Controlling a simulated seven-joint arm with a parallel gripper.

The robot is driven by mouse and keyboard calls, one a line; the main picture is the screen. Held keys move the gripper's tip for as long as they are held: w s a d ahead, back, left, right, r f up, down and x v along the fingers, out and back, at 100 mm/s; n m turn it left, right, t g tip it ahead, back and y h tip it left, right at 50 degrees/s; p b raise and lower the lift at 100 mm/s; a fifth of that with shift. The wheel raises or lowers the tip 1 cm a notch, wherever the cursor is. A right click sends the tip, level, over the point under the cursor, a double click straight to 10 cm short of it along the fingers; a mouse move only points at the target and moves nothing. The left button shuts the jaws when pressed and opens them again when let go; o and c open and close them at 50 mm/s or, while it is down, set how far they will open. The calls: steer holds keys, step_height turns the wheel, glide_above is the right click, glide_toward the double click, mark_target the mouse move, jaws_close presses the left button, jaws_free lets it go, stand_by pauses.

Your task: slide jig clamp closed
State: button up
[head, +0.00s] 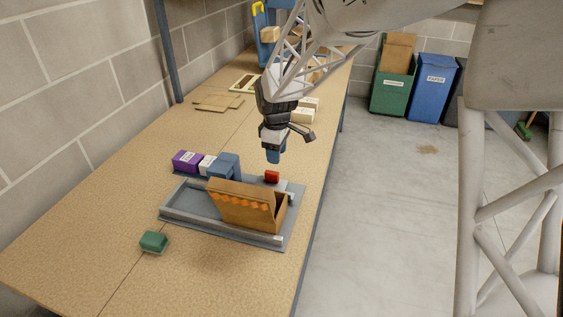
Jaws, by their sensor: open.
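A grey jig tray (183,214) lies on the long tan workbench. A brown open-topped box (262,217) with an orange scalloped edge stands inside it, toward the tray's right part. A small red block (272,177), which looks like the clamp's handle, sits behind the box near the tray's far right side. My gripper (273,157) points down just above the red block, with a small gap visible between them. It holds nothing that I can see. How far the clamp has slid is hard to tell from here.
A purple block (186,161), a white block and a blue block (224,166) stand behind the tray. A green block (153,242) lies at its front left. Flat cardboard (218,103) and cream boxes lie farther back. Green and blue bins (431,87) stand on the floor.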

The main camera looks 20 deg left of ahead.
mark_target(272, 172)
steer(key=shift+w+a+f+n, duration=0.1)
steer(key=shift+a+f+n, duration=0.3)
steer(key=shift+a, duration=0.45)
steer(key=shift+f, duration=0.1)
steer(key=shift+f, duration=0.15)
steer(key=shift+f, duration=3.75)
steer(key=shift+c, duration=0.2)
jaws_close()
